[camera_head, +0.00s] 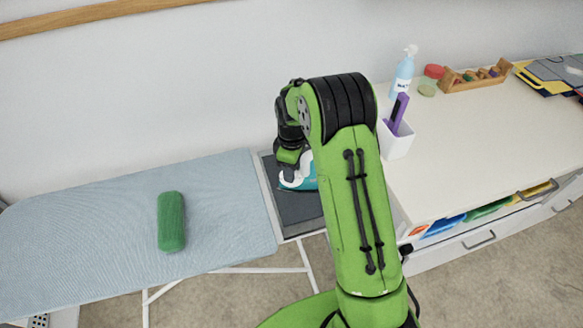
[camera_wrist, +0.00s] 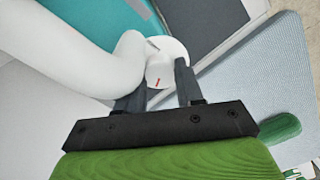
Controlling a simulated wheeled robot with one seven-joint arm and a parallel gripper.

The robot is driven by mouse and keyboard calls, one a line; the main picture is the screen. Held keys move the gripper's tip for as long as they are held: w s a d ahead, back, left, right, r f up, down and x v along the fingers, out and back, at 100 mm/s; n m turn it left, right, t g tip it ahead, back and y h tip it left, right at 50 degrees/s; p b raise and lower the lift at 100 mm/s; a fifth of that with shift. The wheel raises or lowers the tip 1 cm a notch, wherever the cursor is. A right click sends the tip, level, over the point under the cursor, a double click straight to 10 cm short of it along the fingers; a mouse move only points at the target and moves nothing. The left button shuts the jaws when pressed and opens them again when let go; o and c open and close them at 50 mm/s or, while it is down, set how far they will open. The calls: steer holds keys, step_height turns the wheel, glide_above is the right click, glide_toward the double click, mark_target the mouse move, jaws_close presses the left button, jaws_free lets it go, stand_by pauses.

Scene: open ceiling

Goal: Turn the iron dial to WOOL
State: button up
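The iron (camera_head: 299,177) is teal and white and sits on the dark rest at the right end of the ironing board. My arm hides much of it in the head view. In the wrist view its teal body (camera_wrist: 95,18) and thick white handle (camera_wrist: 85,55) fill the upper left. The white dial (camera_wrist: 160,68) is a round disc with a raised knob, a small red mark and tiny dark lettering that I cannot read. My gripper (camera_wrist: 163,80) has one black finger on each side of the knob, and both appear to touch it. The left fingertip is partly hidden by the handle.
The ironing board (camera_head: 60,230) is pale blue, with a green roll (camera_head: 171,221) lying on it. A white counter (camera_head: 460,140) on the right bears a white cup (camera_head: 396,141) with a purple item, a spray bottle (camera_head: 403,74) and a wooden rack (camera_head: 475,80).

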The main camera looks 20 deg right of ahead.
steer(key=o, duration=0.4)
step_height(320, 180, up, 16)
steer(key=p, duration=0.3)
steer(key=shift+w+d+f, duration=0.1)
steer(key=shift+d, duration=0.1)
